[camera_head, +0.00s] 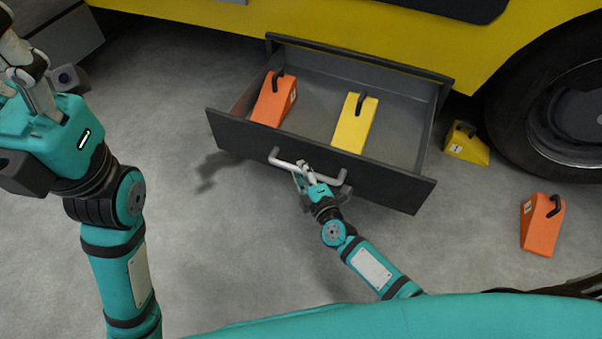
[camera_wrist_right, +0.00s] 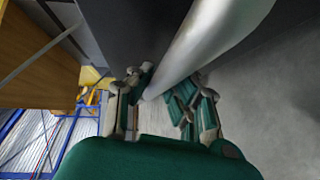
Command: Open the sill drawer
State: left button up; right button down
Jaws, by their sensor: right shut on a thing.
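The sill drawer (camera_head: 318,163) is dark grey and stands pulled out from under the yellow vehicle, with its inside in view. Its light grey bar handle (camera_head: 335,181) runs along the front panel. In the right wrist view the handle (camera_wrist_right: 205,45) passes between the fingers of my right gripper (camera_wrist_right: 155,95). An orange wedge (camera_head: 270,103) and a yellow wedge (camera_head: 353,128) lie in the drawer. My left gripper (camera_head: 28,90) is raised at the far left, away from the drawer; its fingertips are unclear.
The yellow vehicle (camera_head: 400,40) stands behind the drawer, with a large black wheel (camera_head: 520,110) at the right. A yellow wedge (camera_head: 467,146) and an orange wedge (camera_head: 541,225) lie on the floor right of the drawer. The grey floor (camera_head: 225,250) left of my right arm is clear.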

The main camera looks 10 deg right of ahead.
jog(key=w+d, duration=0.1)
jog(key=w, duration=0.1)
jog(key=shift+w+d+r, duration=0.1)
jog(key=shift+w+d, duration=0.2)
jog(key=shift+d, duration=0.05)
jog(key=c, duration=1.2)
grip_release()
jog(key=shift+c, duration=0.2)
jog(key=shift+s, duration=0.1)
send_near(304, 158)
jog(key=s, duration=0.4)
jog(key=shift+d+r, duration=0.35)
jog(key=shift+r, duration=0.1)
